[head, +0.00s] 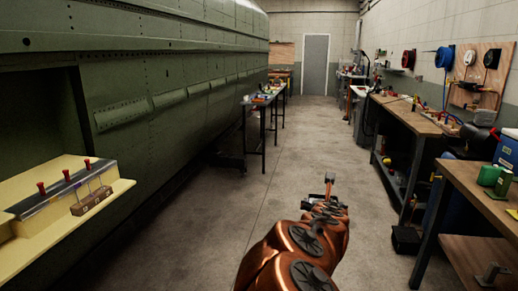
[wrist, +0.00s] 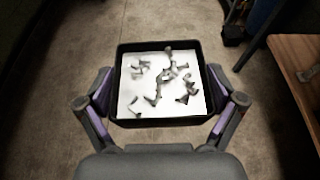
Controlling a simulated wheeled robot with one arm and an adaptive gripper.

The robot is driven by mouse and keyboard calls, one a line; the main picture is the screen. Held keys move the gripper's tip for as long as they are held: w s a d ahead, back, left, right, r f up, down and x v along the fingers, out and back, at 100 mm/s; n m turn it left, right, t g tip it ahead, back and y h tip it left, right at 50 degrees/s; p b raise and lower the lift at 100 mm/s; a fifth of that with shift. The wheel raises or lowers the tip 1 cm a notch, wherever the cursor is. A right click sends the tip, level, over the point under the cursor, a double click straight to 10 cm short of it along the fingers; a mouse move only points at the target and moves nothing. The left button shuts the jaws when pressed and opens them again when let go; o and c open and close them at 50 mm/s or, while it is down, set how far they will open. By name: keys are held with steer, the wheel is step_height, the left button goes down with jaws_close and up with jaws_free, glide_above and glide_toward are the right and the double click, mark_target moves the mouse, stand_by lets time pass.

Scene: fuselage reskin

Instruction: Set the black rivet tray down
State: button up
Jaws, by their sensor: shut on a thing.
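The black rivet tray (wrist: 163,121) is between the two fingers of my gripper (wrist: 162,92) in the wrist view. It is a square, shallow tray with a black rim and a white inside, and several grey rivet-like pieces lie scattered in it. The fingers press on its left and right sides, and the tray is held over the concrete floor. In the head view my gripper (head: 328,202) is at the far end of my copper-coloured arm, above the aisle. The tray is too small and too covered there to make out clearly.
A wooden workbench (head: 408,117) and a nearer table (head: 481,192) with a green can stand on the right. A dark table (head: 262,101) with parts stands beside the green fuselage (head: 170,75). A black box (head: 406,239) lies on the floor. The aisle floor (head: 310,130) is clear.

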steer(key=w+r+n+y+p, duration=0.3)
steer(key=w+r+p, duration=0.4)
steer(key=r+p, duration=0.4)
steer(key=s+m+h, duration=0.1)
steer(key=s, duration=0.2)
steer(key=s+m+h, duration=0.1)
steer(key=s, duration=0.2)
steer(key=s+f+m+h+b, duration=0.1)
steer(key=s, duration=0.2)
steer(key=shift+s+d+m+h, duration=0.15)
steer(key=shift+s+m+h, duration=0.05)
steer(key=shift+m+h, duration=0.1)
steer(key=shift+s+d+f+g, duration=0.1)
steer(key=shift+s+f+g, duration=0.15)
steer(key=shift+s, duration=0.25)
